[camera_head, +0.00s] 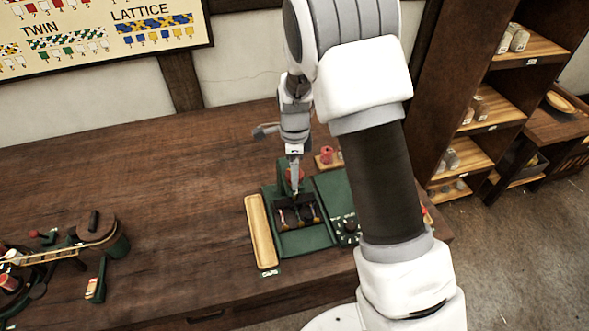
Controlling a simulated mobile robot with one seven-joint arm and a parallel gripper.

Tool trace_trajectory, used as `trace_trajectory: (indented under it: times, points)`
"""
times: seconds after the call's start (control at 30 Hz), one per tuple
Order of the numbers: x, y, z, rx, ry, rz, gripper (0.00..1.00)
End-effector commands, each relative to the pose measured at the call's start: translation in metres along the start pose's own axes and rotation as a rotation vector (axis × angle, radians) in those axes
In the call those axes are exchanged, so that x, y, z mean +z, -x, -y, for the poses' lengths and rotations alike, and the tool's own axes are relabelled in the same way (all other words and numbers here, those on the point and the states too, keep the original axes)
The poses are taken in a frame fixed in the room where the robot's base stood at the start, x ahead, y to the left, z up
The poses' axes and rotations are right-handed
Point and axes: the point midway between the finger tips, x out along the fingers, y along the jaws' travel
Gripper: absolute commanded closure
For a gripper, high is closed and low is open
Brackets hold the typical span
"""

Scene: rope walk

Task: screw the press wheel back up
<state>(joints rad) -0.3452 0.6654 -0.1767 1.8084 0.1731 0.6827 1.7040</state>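The press (304,239) is a green machine on the wooden table, with dark parts in its open bay. A small red part (301,175), which looks like the press wheel, shows at the back of the press. It is mostly hidden behind my gripper. My gripper (295,188) points straight down, with its fingertips at the red part and above the bay. I cannot tell whether the fingers touch or grip the wheel. The view is too small to show the gap between them.
A long yellow wooden tray (262,232) lies left of the press. A green panel with knobs (347,228) is on its right, partly behind my arm. A red spool (327,154) stands behind. Another green machine (116,243) is at the far left. The table between is clear.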

Motion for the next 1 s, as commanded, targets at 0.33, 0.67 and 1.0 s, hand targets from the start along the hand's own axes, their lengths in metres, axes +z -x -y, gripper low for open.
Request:
trace_trajectory:
  times: [0.33, 0.67, 1.0]
  points:
    - [0.0001, 0.0004, 0.0001, 0.000, 0.000, 0.000, 0.86]
    - [0.0001, 0.0001, 0.0002, 0.000, 0.033, 0.000, 0.94]
    - [0.0005, -0.0004, 0.0003, -0.001, 0.245, 0.001, 0.94]
